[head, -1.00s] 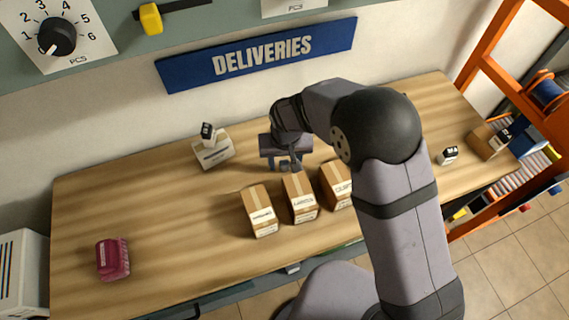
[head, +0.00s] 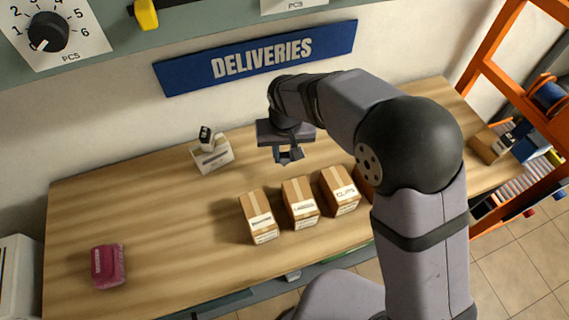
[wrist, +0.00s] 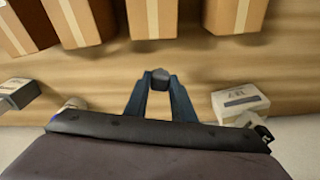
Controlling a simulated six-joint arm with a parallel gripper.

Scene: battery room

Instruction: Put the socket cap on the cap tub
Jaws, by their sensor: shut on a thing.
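My gripper (head: 288,157) hangs above the back middle of the wooden table, behind the row of cardboard boxes. In the wrist view its two blue-grey fingers (wrist: 160,82) are shut on a small dark grey piece, the socket cap (wrist: 159,74), held at the tips. The cap is too small to make out in the head view. No container can be surely read as the cap tub.
Several labelled cardboard boxes stand in a row, among them a left one (head: 258,216), a middle one (head: 300,204) and one reading CLIPS (head: 340,191). A pink item (head: 108,266) lies at the front left. The table between is clear. An orange rack (head: 515,80) stands right.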

